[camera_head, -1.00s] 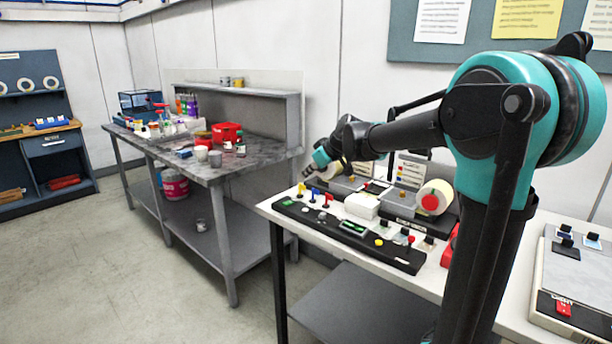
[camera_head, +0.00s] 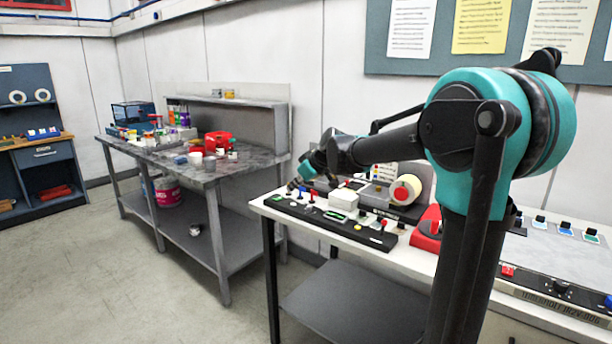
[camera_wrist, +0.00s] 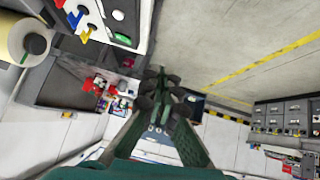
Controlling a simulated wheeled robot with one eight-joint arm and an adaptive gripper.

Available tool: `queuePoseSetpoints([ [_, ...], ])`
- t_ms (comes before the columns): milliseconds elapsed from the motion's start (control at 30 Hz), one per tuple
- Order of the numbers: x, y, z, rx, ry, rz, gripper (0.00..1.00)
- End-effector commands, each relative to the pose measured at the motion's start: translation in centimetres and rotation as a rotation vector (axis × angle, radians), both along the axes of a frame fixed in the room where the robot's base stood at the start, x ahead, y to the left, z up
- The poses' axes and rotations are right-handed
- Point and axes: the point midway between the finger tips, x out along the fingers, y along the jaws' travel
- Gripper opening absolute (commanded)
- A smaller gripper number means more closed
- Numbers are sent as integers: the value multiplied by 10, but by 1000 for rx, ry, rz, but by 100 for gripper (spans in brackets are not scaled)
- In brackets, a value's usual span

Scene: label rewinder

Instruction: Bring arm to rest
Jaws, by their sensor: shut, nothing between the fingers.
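My arm (camera_head: 470,200) stands at the right in the head view, bent at its teal joint and reaching left over the near bench. My gripper (camera_head: 296,184) is small there, at the bench's left end, above or beside the black control strip; the gap cannot be told. In the wrist view my gripper's (camera_wrist: 162,98) two green fingers converge at their dark tips, shut and with nothing seen between them.
The near bench (camera_head: 262,203) carries a black control strip (camera_head: 300,208), a label roll (camera_head: 405,189) and a red-based device (camera_head: 426,243). A grey bench (camera_head: 172,160) with cups and bottles stands beyond. Open floor (camera_head: 100,270) lies at the left.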

Motion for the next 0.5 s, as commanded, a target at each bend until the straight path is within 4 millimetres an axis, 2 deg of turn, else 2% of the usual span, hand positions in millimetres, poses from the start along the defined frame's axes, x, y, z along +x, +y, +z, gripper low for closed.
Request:
queuePoseSetpoints([
  [333,-30,-31,-28,-9,64,-83,0],
  [500,-57,-56,-51,-18,113,-156,0],
])
